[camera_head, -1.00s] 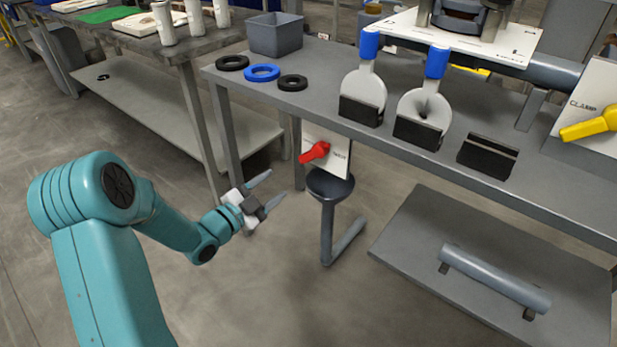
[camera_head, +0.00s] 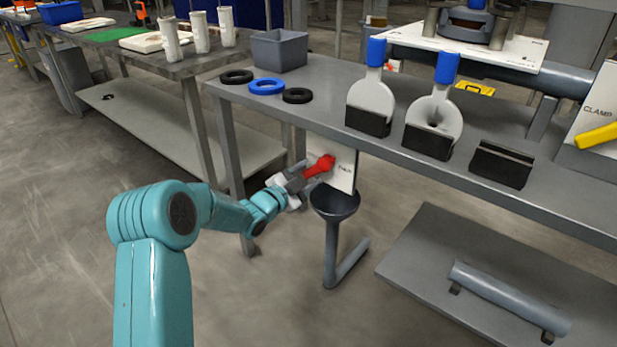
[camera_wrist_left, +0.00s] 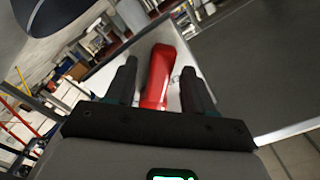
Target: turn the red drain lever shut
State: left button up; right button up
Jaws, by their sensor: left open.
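The red drain lever (camera_head: 321,166) sits on a white plate (camera_head: 343,171) at the front edge of the grey bench, above a dark funnel (camera_head: 335,202). My left gripper (camera_head: 303,177) is at the lever, its arm coming in from the left. In the left wrist view the red lever (camera_wrist_left: 160,78) lies between the two dark fingers of the open gripper (camera_wrist_left: 162,85), with a gap visible on each side. The lever's far end is near the plate. My right gripper is not in view.
The grey bench (camera_head: 320,100) carries rings, a grey bin (camera_head: 279,50), two blue-handled paddles and a black block (camera_head: 500,163). A yellow clamp lever (camera_head: 597,137) is at the far right. A low shelf (camera_head: 420,255) with a pipe stands below.

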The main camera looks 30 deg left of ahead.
pick_arm(q)
jog(key=shift+w+d, duration=0.1)
jog(key=shift+w, duration=0.4)
grip_shut()
